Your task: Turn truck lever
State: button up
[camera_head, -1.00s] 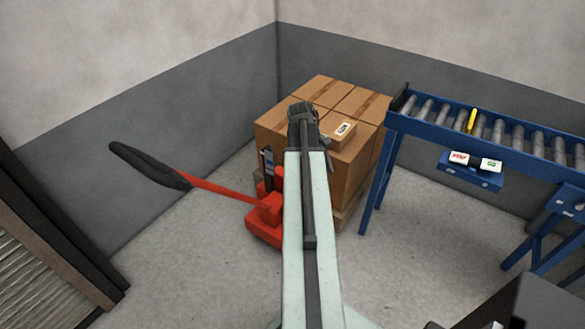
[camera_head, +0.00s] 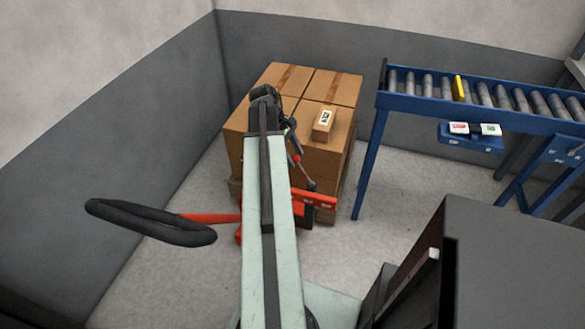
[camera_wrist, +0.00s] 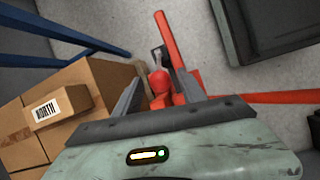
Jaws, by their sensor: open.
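The red pallet truck (camera_head: 322,200) stands in front of the loaded pallet, partly hidden behind my arm. Its red shaft (camera_head: 208,218) runs left to a black loop handle (camera_head: 150,222). A small lever with a red round knob (camera_wrist: 158,82) and a grey stem shows in the wrist view, close to the truck's red parts. My gripper (camera_wrist: 158,77) is open, its two dark fingers on either side of the knob in the picture. I cannot tell whether they touch it. In the head view my arm hides most of the gripper.
Cardboard boxes (camera_head: 259,131) are stacked on a pallet, with a small labelled box (camera_head: 323,124) on top. A blue roller conveyor (camera_head: 480,108) with a button box (camera_head: 472,137) stands right. A dark grey cabinet-like block (camera_head: 520,250) is front right. Bare floor lies between.

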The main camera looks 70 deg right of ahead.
aim_at(303, 171)
jog(key=b+x, duration=0.7)
jog(key=x, duration=0.1)
jog(key=shift+r, duration=0.1)
jog(key=shift+c, duration=0.2)
grip_shut()
dwell(1.2)
